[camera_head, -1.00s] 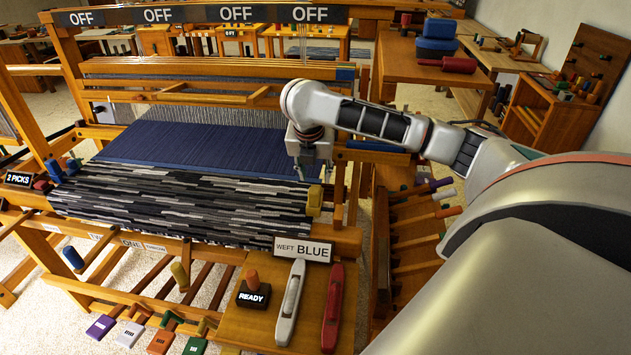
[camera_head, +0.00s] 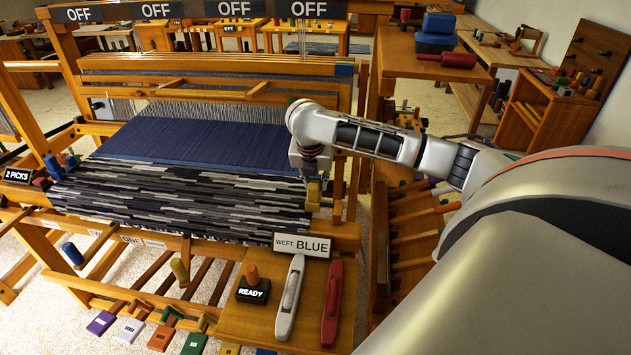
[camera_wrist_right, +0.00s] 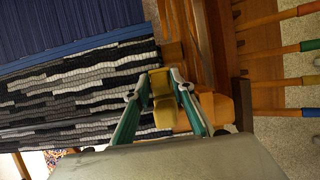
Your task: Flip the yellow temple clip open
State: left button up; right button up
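The yellow temple clip (camera_head: 313,195) stands at the right edge of the striped cloth, on the loom's wooden front. It also shows in the right wrist view (camera_wrist_right: 164,112). My right gripper (camera_head: 309,177) is right over the clip in the head view, partly hiding it. In the right wrist view its two green-sided fingers (camera_wrist_right: 160,76) are apart, one on each side of the clip. I cannot tell whether they touch it. My left gripper is in neither view.
The "WEFT BLUE" sign (camera_head: 302,246) stands just in front of the clip. A grey shuttle (camera_head: 290,298), a red shuttle (camera_head: 332,304) and the "READY" knob (camera_head: 253,286) sit on the front shelf. Pegs (camera_head: 447,208) stick out to the right.

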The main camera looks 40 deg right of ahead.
jog(key=shift+s+a+r+t+h, duration=0.1)
jog(key=shift+s+a+t+h, duration=0.2)
jog(key=shift+t+h, duration=0.35)
jog(key=shift+c, duration=0.2)
jog(key=o, duration=1)
jog(key=v, duration=1.2)
jog(key=shift+w+a, duration=0.1)
